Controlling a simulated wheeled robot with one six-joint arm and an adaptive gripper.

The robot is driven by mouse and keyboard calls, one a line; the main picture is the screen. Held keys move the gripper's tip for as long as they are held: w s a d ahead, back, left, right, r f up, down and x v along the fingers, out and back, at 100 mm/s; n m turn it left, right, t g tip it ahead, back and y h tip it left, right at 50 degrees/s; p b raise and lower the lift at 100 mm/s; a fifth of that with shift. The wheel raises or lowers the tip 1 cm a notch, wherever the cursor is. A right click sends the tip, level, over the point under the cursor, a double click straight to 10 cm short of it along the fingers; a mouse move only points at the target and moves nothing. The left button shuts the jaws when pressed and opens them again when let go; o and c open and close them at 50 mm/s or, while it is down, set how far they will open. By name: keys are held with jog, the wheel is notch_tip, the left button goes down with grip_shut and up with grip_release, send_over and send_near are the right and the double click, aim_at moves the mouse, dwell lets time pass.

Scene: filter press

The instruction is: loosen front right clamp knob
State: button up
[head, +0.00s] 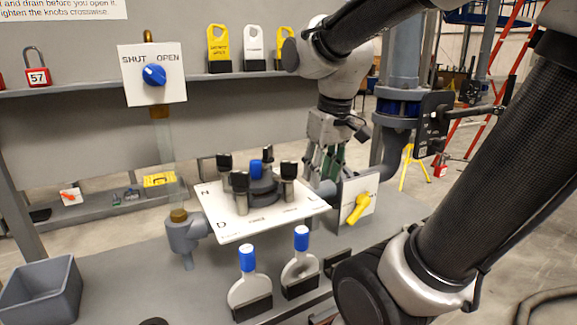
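The filter press (262,190) has a white plate with a dark round housing and a blue-topped part in the middle. Several black clamp knobs stand upright around it. The front right knob (288,170) is at the right of the housing, and the front left knob (240,181) is nearer the plate's front. My gripper (322,172) points down just right of and behind the front right knob, apart from it as far as I can see. Its fingers look spread, with green on them and nothing visible between them. The fingertips are partly hard to make out near the plate's right edge.
A yellow valve handle (358,208) sits right of the plate. Two blue-topped paddles (247,280) stand in front. A SHUT/OPEN sign with a blue knob (154,75) is at back left. A grey bin (40,291) is at front left. My arm covers the right side.

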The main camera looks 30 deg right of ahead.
aim_at(289, 162)
jog(key=w+r+n, duration=0.1)
jog(key=w, duration=0.3)
jog(key=w+n+g, duration=0.1)
jog(key=w+n, duration=0.1)
jog(key=w, duration=0.2)
jog(key=w+a+r+n+g, duration=0.1)
jog(key=w+n, duration=0.1)
jog(key=w, duration=0.3)
jog(key=shift+r, duration=0.35)
notch_tip(289, 162, up, 2)
jog(key=n, duration=0.2)
jog(key=shift+r+n, duration=0.15)
jog(key=shift+n, duration=0.25)
jog(key=shift+f+n, duration=0.3)
jog(key=shift+f, duration=0.25)
notch_tip(289, 162, down, 7)
jog(key=shift+r, duration=0.1)
grip_shut()
